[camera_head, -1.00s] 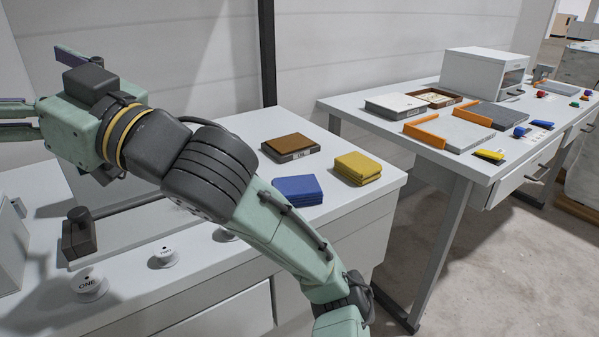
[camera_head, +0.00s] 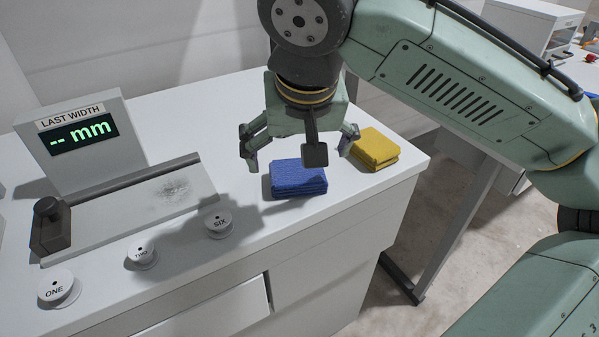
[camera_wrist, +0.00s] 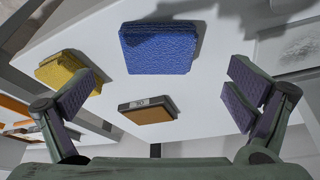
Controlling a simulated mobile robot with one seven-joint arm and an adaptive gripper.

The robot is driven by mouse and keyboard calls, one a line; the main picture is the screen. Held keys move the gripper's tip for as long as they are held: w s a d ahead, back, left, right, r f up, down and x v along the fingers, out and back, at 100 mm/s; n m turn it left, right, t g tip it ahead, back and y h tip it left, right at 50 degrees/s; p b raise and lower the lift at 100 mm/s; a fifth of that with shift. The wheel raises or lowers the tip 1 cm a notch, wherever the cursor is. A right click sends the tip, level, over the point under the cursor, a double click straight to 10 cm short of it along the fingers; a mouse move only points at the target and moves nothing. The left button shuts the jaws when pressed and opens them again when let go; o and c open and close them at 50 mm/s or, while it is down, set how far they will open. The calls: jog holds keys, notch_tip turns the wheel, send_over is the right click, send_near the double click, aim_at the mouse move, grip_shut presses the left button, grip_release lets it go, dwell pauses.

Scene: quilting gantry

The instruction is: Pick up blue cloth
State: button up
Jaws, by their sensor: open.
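The blue cloth (camera_head: 298,179) is a folded stack lying on the white table, near its front edge. In the wrist view the blue cloth (camera_wrist: 158,48) lies beyond and between my spread fingers. My gripper (camera_head: 298,160) is open and empty, pointing down above and slightly behind the blue cloth. Its left finger shows left of the cloth and its right finger near the yellow cloth. In the wrist view my gripper (camera_wrist: 160,100) has its two fingers wide apart, with nothing between them.
A folded yellow cloth (camera_head: 375,149) lies right of the blue one. A brown-topped box (camera_wrist: 148,109) shows in the wrist view. A width gauge with display (camera_head: 80,130) and white spools marked ONE (camera_head: 58,287), TWO (camera_head: 142,254) and SIX (camera_head: 219,223) stand on the left.

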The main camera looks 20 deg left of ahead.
aim_at(299, 171)
jog(key=shift+w+p+x, duration=0.2)
jog(key=shift+p+x, duration=0.3)
jog(key=shift+x, duration=2.7)
jog(key=shift+d, duration=0.1)
jog(key=shift+c, duration=0.3)
jog(key=c, duration=1.1)
jog(key=shift+r, duration=0.1)
jog(key=shift+r, duration=0.55)
notch_tip(299, 171, up, 2)
jog(key=shift+r+b, duration=0.15)
jog(key=shift+b, duration=0.25)
jog(key=s+d+b, duration=0.1)
jog(key=s, duration=0.4)
jog(key=s+d+r, duration=0.1)
jog(key=s, duration=0.4)
jog(key=s+d+b, duration=0.1)
jog(key=s, duration=0.4)
jog(key=shift+s+d+r+b, duration=0.25)
jog(key=shift+s+d+b, duration=0.05)
jog(key=shift+s, duration=0.05)
